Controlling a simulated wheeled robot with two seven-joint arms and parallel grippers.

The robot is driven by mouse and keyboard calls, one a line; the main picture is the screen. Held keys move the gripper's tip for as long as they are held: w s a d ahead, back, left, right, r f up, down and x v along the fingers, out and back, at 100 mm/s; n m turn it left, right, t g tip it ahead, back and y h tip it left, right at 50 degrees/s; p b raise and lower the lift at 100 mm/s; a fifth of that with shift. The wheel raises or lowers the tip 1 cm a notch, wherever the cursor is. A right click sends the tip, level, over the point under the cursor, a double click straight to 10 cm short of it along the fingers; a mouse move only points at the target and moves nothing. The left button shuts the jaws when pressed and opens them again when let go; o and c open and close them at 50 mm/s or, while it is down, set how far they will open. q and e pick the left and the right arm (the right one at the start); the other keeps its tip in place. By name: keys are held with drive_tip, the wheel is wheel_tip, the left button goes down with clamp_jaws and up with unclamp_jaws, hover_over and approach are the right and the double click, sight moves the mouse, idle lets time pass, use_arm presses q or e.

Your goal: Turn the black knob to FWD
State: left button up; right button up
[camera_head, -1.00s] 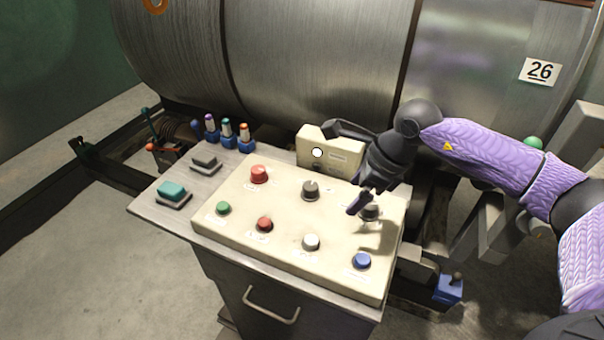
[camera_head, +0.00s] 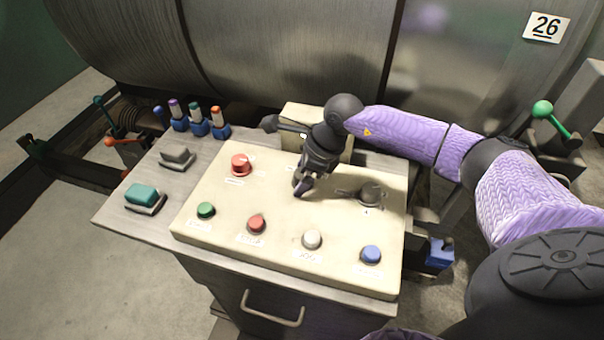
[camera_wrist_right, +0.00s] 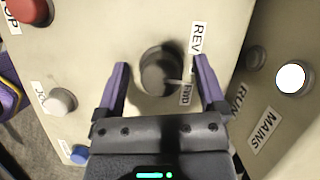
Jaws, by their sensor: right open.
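The black knob (camera_wrist_right: 160,70) shows in the right wrist view, with a REV label (camera_wrist_right: 198,38) and a FWD label (camera_wrist_right: 186,93) to its right. Its pale pointer mark faces right, close to the FWD label. My right gripper (camera_wrist_right: 161,78) is open, with one purple finger on each side of the knob and gaps between fingers and knob. My left gripper is not in view.
Another dark knob (camera_head: 370,193) is right of my gripper. Red (camera_head: 240,165), green (camera_head: 205,210), white (camera_head: 312,239) and blue (camera_head: 371,254) controls stand around it. A cream box (camera_head: 300,113) with a lit white lamp (camera_wrist_right: 290,78) stands behind the panel.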

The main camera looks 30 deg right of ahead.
drive_tip(key=shift+c, duration=0.6)
clamp_jaws()
drive_tip(key=shift+r+m+t+h+p, duration=0.2)
drive_tip(key=shift+m+h+p, duration=0.1)
drive_tip(key=shift+m+p, duration=0.6)
drive_tip(key=shift+r+m+t+h+p, duration=0.1)
drive_tip(key=shift+m+t+h+p, duration=0.15)
drive_tip(key=shift+m+p, duration=0.65)
drive_tip(key=shift+f+m+h+p, duration=0.1)
drive_tip(key=shift+m+h+p, duration=0.55)
drive_tip(key=shift+m, duration=0.55)
drive_tip(key=shift+w+f+m+t+h+p, duration=0.1)
drive_tip(key=shift+m+t+h+p, duration=0.2)
drive_tip(key=shift+m+p, duration=0.6)
drive_tip(key=shift+m, duration=0.6)
